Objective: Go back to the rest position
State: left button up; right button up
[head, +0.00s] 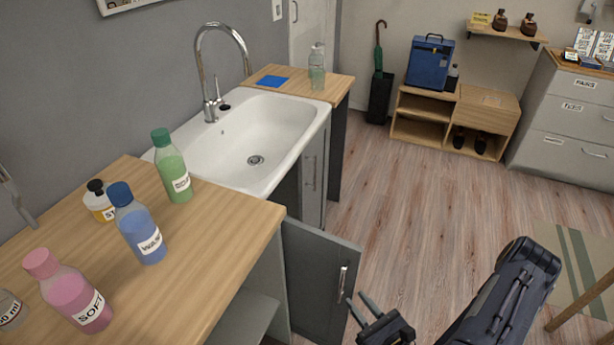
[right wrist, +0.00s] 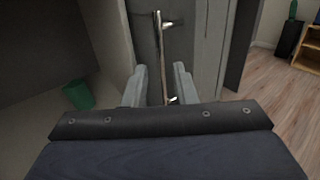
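My right gripper (head: 358,298) is at the lower middle of the head view, close to the handle of an open grey cabinet door. In the right wrist view its two fingers (right wrist: 160,75) stand apart, with the metal handle (right wrist: 162,55) showing in the gap between them and no finger closed on it. The handle (head: 343,282) sits on the door (head: 316,275), which is swung out below the counter. Whether the fingers touch the handle or door is hard to tell. My left gripper is not in view.
A wooden counter (head: 215,260) carries several bottles beside a white sink (head: 262,128). A green bin (right wrist: 78,95) shows at the left of the right wrist view. A low shelf (head: 425,115) and drawers (head: 570,120) stand at the back. The wooden floor (head: 430,200) between is clear.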

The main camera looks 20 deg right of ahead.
jog(key=shift+r, duration=0.1)
pick_arm(q)
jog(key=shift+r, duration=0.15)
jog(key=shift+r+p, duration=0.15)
jog(key=shift+p, duration=0.15)
pick_arm(e)
jog(key=a+r+n+g+y, duration=0.4)
jog(key=a+r+n+y, duration=0.2)
jog(key=r+n+y, duration=0.5)
pick_arm(q)
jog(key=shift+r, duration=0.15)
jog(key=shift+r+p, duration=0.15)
jog(key=shift+p, duration=0.15)
pick_arm(e)
jog(key=s+a+r+n+g, duration=0.55)
jog(key=r+n+g, duration=0.25)
jog(key=n+g, duration=0.3)
pick_arm(q)
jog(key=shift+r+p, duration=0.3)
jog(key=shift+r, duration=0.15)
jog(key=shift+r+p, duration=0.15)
jog(key=shift+p, duration=0.15)
pick_arm(e)
jog(key=s+d+r+n+t+h, duration=0.3)
jog(key=d+r+n+h, duration=0.3)
jog(key=h, duration=0.5)
jog(key=s+d+n, duration=0.1)
jog(key=d+n, duration=0.1)
jog(key=n, duration=0.1)
jog(key=shift+s+n+h, duration=0.3)
